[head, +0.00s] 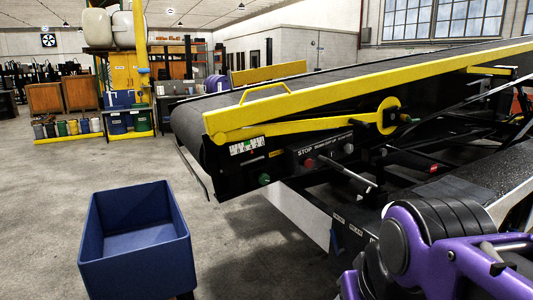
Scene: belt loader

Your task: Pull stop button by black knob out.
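The stop button (310,163) is a small red button on the dark side panel (290,163) of the belt loader, just below a white "STOP" label. A pale round knob (348,148) sits to its right on the same panel, and a green button (264,179) lies lower left. I cannot clearly pick out a black knob against the dark panel, nor tell whether the stop button is in or out. My purple and black arm shows at the lower right, in front of the loader and apart from the stop button. My gripper is not in view.
The loader's belt (300,88) with its yellow side rail (370,82) slopes up to the right. A bar juts out below the panel. An empty blue bin (137,240) stands at lower left. Concrete floor is open around the bin. Shelves and coloured containers stand far behind.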

